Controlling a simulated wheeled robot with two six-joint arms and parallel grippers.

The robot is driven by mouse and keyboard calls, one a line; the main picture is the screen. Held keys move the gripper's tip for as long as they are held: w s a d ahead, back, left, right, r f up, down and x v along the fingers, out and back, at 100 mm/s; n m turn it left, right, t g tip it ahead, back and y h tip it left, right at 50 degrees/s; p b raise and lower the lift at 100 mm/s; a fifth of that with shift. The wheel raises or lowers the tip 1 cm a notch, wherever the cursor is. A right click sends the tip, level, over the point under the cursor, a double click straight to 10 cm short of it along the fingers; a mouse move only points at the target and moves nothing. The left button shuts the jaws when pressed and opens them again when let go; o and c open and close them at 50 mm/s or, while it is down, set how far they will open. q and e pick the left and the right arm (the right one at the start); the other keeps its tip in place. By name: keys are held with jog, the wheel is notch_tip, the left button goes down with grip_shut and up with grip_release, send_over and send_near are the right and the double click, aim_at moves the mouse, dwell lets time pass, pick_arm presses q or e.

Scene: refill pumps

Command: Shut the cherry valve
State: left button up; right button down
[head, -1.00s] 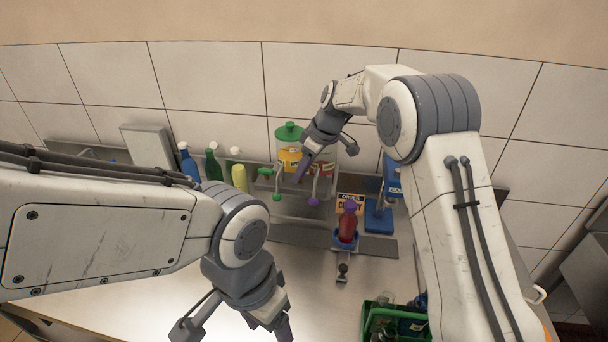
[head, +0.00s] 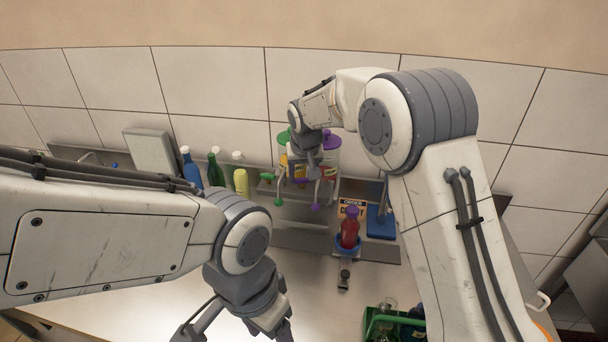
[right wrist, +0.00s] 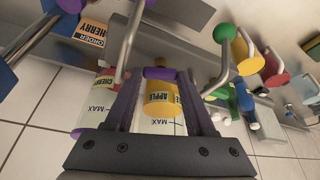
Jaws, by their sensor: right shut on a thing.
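Two pump containers stand at the back wall. One has a green lid (head: 283,138) and a yellow APPLE label (right wrist: 160,98); the other has a purple lid (head: 331,139) and a red CHERRY label (right wrist: 106,80). My right gripper (head: 311,172) is in front of them and hides much of both. In the right wrist view its fingers are shut on a purple bar-like handle (right wrist: 160,73), which looks like the cherry valve. The handle's exact angle is hard to tell. The cherry spout ends in a purple ball (head: 315,207). My left gripper (head: 240,330) is open and empty, low over the counter.
Blue, green and yellow bottles (head: 241,182) stand left of the pumps. A green crate (head: 372,328) is at front right. The middle counter is clear.

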jog(key=shift+a+m+h+b, duration=0.15)
jog(key=shift+m+h+b, duration=0.5)
jog(key=shift+m, duration=1.15)
jog(key=shift+c, duration=1.2)
grip_release()
jog(key=shift+r, duration=0.1)
